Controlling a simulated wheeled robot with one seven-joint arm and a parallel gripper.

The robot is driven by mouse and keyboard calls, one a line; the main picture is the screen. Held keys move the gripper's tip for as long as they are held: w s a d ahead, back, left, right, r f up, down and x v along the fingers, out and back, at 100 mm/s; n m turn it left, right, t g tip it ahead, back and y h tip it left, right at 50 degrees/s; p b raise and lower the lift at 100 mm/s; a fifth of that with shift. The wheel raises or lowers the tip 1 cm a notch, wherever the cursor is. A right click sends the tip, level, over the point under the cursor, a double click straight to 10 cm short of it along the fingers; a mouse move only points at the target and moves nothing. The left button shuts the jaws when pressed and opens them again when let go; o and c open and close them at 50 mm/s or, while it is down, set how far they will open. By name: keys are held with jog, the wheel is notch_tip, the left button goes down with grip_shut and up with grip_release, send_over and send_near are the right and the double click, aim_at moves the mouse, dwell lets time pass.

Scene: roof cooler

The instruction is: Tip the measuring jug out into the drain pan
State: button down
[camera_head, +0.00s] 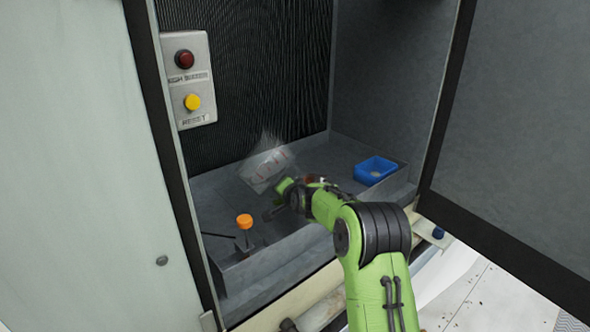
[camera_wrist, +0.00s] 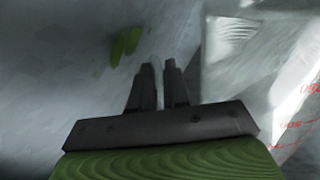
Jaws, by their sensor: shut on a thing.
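The measuring jug (camera_head: 262,170) is clear with red markings. It is tilted over the grey drain pan (camera_head: 225,262), the walled basin on the cabinet floor. My gripper (camera_head: 284,192) is at the jug's near right side, shut on it. In the wrist view, my gripper's dark fingers (camera_wrist: 160,80) are close together with a thin clear piece between them, which looks like the handle. The jug's clear wall (camera_wrist: 240,60) fills the right side there. I cannot tell whether any liquid is in the jug.
A blue tub (camera_head: 375,170) stands at the pan's right. An orange-capped item (camera_head: 244,221) stands near the front left. A panel with red and yellow buttons (camera_head: 188,80) is on the left. The open door (camera_head: 515,130) bounds the right.

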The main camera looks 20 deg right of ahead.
jog(key=shift+s+a+r+m+y+p, duration=0.1)
jog(key=shift+a+r+m+y+p, duration=0.2)
jog(key=shift+p, duration=0.55)
jog(key=shift+a+f+m+g+y+p, duration=0.15)
jog(key=shift+m+g+y+p, duration=0.2)
jog(key=shift+p, duration=0.3)
